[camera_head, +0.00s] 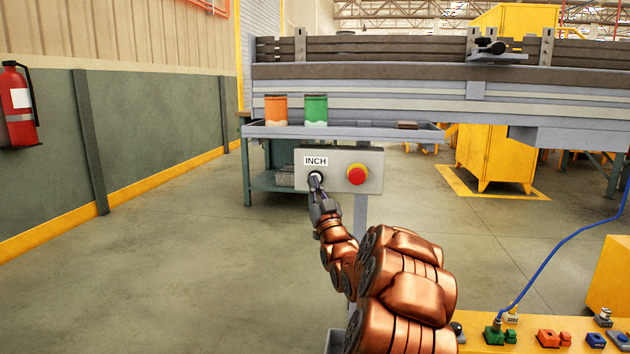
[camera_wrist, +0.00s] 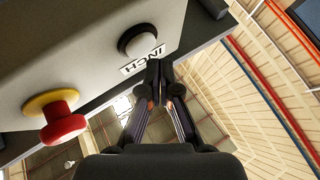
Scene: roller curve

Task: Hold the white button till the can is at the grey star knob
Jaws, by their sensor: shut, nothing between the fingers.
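The white button (camera_wrist: 137,42) sits in a dark ring on a grey control box (camera_head: 285,172), by the INCH label. My gripper (camera_head: 316,180) is shut and empty, its tips in front of the button in the head view. In the wrist view the closed fingertips (camera_wrist: 157,68) show beside the label, and the button's face is uncovered. The tips look apart from the button there, though the gap is hard to judge. A dark grey knob (camera_head: 497,48) sits on a bracket at the conveyor rail. An orange can (camera_head: 276,110) and a green can (camera_head: 316,110) stand on the shelf below the conveyor.
A red stop button (camera_head: 357,174) is on the same box, right of the white button; it also shows in the wrist view (camera_wrist: 64,124). The conveyor (camera_head: 400,75) has high side rails that hide its bed. A yellow bench (camera_head: 540,325) with small parts is at lower right.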

